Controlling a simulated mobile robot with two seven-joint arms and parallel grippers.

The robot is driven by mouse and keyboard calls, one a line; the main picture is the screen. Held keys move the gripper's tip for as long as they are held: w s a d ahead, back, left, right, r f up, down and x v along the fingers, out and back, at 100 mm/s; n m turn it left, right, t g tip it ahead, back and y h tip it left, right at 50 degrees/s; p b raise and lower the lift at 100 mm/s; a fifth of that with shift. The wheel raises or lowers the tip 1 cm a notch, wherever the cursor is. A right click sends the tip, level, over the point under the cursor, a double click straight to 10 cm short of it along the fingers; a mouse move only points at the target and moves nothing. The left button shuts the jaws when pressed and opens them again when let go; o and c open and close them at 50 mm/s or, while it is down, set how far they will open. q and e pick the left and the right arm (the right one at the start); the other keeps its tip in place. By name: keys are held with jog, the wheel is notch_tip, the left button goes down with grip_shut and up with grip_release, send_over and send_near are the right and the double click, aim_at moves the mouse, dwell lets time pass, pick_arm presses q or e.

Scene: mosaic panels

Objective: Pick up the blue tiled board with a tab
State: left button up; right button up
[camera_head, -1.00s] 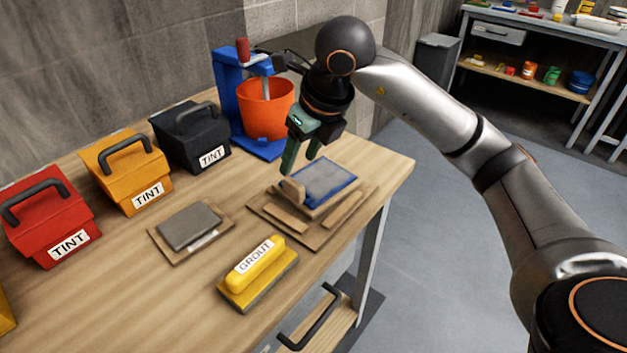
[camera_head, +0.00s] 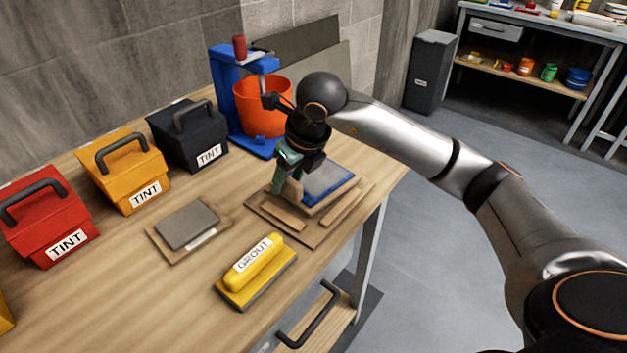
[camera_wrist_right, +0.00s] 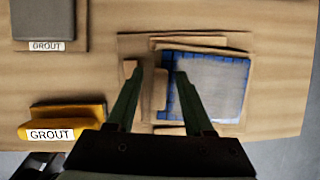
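The blue tiled board (camera_head: 328,180) lies on a brown tray (camera_head: 258,212) near the table's right edge. Its upright wooden tab (camera_head: 294,189) is at its left side. In the right wrist view the board (camera_wrist_right: 215,85) shows a grey face with blue edges, and the tab (camera_wrist_right: 160,90) appears between my fingers. My right gripper (camera_head: 284,192) is lowered over the tab side of the board. The right wrist view shows the gripper (camera_wrist_right: 160,75) open, with gaps between the fingers and the tab. My left gripper is not in view.
A yellow grout float (camera_head: 256,270) and a grey block on a brown board (camera_head: 187,225) lie to the left. Red (camera_head: 48,215), yellow (camera_head: 128,172) and black (camera_head: 190,138) tint boxes stand behind. A blue stand with an orange bucket (camera_head: 262,108) stands at the back.

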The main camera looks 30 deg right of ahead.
grip_shut()
jog(key=shift+r, duration=0.1)
dwell(1.1)
